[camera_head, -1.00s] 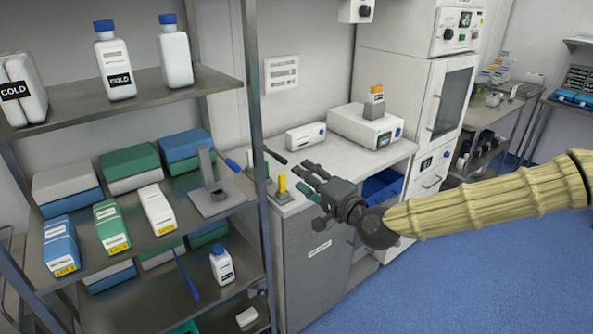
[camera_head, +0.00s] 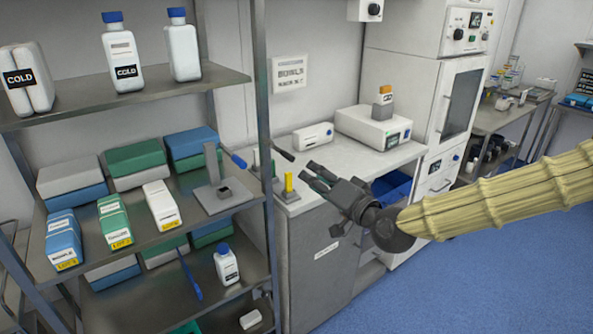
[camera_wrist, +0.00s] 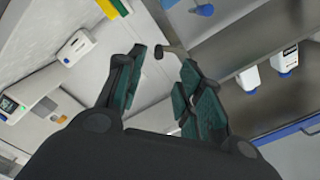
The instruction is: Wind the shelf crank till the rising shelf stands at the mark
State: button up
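My gripper (camera_head: 317,174) is open and empty, above the counter's front left corner. In the wrist view its two dark green fingers (camera_wrist: 163,62) stand apart. A bent grey rod with a dark knob (camera_wrist: 159,52) shows at the gap between the fingertips; I cannot tell whether it touches them. A dark handle (camera_head: 281,154) by the rack post, left of my gripper, may be this same crank part. On the rack's middle shelf stands a grey device (camera_head: 214,195) with an upright plate and a blue-ended lever (camera_head: 235,159). I cannot make out which part is the rising shelf or its mark.
The metal rack post (camera_head: 264,130) is close on the left. Bottles and boxes fill the rack (camera_head: 60,115). A white instrument (camera_head: 373,127) stands further back. The blue floor (camera_head: 450,270) is clear.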

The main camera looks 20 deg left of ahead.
aim_at(293, 160)
jog(key=w+a+n, duration=0.2)
jog(key=a+n, duration=0.1)
jog(key=w+a+n+b, duration=0.1)
jog(key=w+a+n, duration=0.2)
jog(key=w+a+n+b, duration=0.1)
jog(key=w+a+n, duration=0.1)
jog(key=a+n, duration=0.1)
jog(key=shift+w+a, duration=0.15)
jog(key=shift+w, duration=0.25)
dwell(0.4)
grip_shut()
